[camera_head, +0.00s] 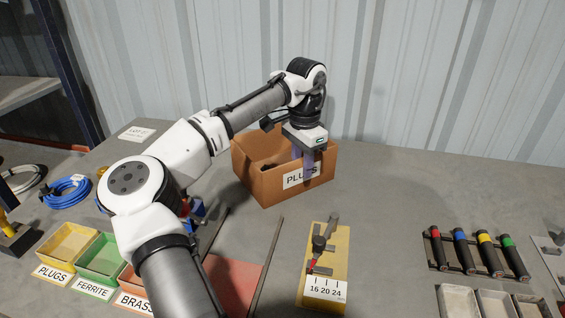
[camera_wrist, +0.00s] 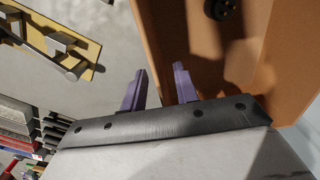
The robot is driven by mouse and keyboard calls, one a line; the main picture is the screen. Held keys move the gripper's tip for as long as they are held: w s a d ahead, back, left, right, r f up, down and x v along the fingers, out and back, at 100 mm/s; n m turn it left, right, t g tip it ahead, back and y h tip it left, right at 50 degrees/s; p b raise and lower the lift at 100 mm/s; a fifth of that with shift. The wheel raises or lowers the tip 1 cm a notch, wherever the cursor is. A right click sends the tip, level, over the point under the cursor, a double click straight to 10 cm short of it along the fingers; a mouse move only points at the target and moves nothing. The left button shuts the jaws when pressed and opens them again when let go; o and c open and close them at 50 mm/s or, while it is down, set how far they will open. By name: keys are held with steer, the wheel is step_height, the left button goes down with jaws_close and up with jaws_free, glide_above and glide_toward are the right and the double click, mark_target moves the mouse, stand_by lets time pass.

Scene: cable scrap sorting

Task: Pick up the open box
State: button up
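The open box (camera_head: 262,188) is an orange-brown carton with a "PLUGS" label on its front wall. It stands upright on the grey table near the back, and some dark items lie inside. My gripper (camera_head: 308,163) points down at the right part of its front wall, with a purple finger in front of the label. In the wrist view, my gripper (camera_wrist: 160,85) has its two purple fingers apart, one on the table side and one over the inside of the box (camera_wrist: 285,60). The wall runs between them. Any contact is hard to tell.
A yellow board (camera_head: 338,255) marked 16 20 24 with a tool lies in front of the box. Yellow (camera_head: 62,258) and green (camera_head: 100,266) trays stand front left.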

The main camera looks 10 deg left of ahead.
steer(key=shift+f, duration=0.6)
jaws_close()
steer(key=shift+r, duration=0.1)
